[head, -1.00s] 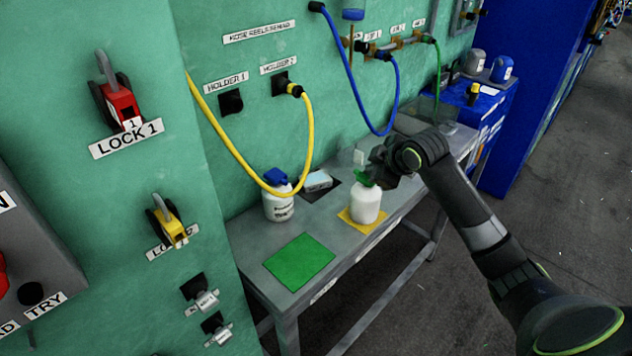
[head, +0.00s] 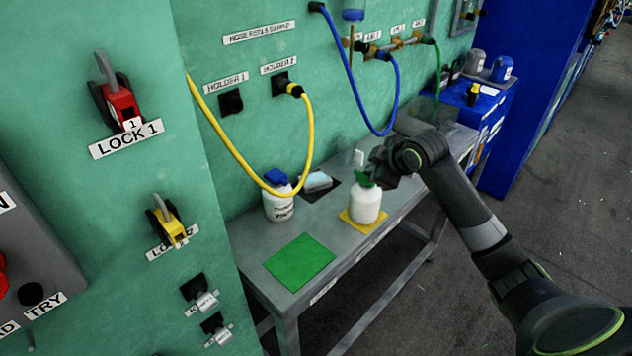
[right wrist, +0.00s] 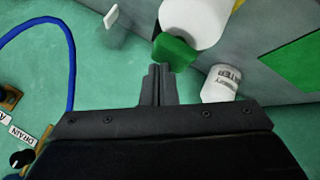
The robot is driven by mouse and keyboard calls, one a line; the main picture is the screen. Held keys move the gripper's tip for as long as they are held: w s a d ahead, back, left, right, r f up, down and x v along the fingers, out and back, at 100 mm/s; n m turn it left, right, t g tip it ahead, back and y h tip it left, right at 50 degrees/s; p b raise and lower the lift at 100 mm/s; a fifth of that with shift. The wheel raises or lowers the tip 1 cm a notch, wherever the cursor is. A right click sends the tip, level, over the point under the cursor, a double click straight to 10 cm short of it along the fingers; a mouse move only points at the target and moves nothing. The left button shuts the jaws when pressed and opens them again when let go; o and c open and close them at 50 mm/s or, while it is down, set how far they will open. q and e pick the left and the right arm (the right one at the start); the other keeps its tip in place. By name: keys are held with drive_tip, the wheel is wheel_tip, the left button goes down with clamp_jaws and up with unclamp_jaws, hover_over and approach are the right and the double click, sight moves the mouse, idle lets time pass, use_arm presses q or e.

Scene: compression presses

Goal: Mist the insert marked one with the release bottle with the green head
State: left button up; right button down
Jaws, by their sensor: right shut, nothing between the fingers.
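The release bottle with the green head (head: 366,205) is white and stands upright on a yellow mat (head: 350,219) on the grey bench. My right gripper (head: 376,165) is at the bottle's green head, on its far right side. In the right wrist view, the shut fingers (right wrist: 158,68) point at the green head (right wrist: 174,52) with nothing between them; I cannot tell whether they touch it. The white bottle body (right wrist: 192,20) shows beyond. I cannot make out an insert marked one. My left gripper is out of view.
A white bottle with a blue head (head: 279,200) stands left on the bench, beside the hanging yellow hose (head: 309,140). A green mat (head: 300,261) at the front is empty.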

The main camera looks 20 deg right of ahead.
drive_tip(key=shift+f, duration=0.1)
idle(0.5)
drive_tip(key=shift+f, duration=0.4)
drive_tip(key=shift+r+p, duration=0.45)
drive_tip(key=shift+p, duration=0.45)
wheel_tip(320, 180, up, 6)
drive_tip(key=p, duration=0.7)
drive_tip(key=shift+r, duration=0.1)
